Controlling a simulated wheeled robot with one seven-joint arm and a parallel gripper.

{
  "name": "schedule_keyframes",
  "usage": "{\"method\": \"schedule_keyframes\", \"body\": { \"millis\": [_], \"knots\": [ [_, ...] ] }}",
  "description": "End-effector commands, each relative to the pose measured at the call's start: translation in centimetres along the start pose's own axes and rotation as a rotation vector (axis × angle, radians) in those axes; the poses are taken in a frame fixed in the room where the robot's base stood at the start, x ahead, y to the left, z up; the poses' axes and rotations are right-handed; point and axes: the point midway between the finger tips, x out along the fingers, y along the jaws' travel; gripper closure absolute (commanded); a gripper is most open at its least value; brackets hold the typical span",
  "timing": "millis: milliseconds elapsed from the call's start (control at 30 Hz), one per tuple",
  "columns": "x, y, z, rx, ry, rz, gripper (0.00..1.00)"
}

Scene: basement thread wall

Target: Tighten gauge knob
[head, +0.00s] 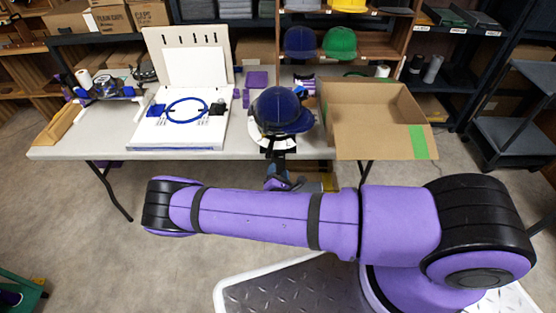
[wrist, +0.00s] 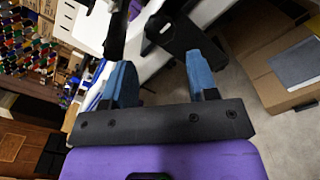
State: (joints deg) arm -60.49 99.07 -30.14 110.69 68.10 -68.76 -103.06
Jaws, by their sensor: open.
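I cannot make out the gauge knob for certain in either view. A small blue and black assembly with a pale round part (head: 105,86) stands at the left end of the table in the head view; it is too small to tell whether it carries the gauge. My gripper (wrist: 160,75) shows in the wrist view with its two blue fingers wide apart and nothing between them. Dark parts and a white surface lie beyond the fingertips. I cannot make out the fingers in the head view.
The table (head: 70,145) holds a white board with a blue hose loop (head: 186,110), a dark blue helmet (head: 283,108) and an open cardboard box (head: 375,118). A green helmet (head: 340,42) sits on the shelf behind. A dark cart (head: 515,125) stands at the right.

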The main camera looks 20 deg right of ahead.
Motion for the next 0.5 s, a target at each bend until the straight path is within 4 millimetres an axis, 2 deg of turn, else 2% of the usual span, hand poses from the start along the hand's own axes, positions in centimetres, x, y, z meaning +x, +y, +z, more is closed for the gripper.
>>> {"method": "schedule_keyframes", "body": {
  "millis": [200, 333, 500],
  "knots": [
    [3.8, -0.1, 0.1, 0.003, -0.002, -0.002, 0.47],
    [5.4, 0.0, 0.0, 0.003, 0.0, -0.001, 0.47],
    [6.4, 0.0, 0.0, 0.002, 0.0, -0.002, 0.47]
  ]
}}
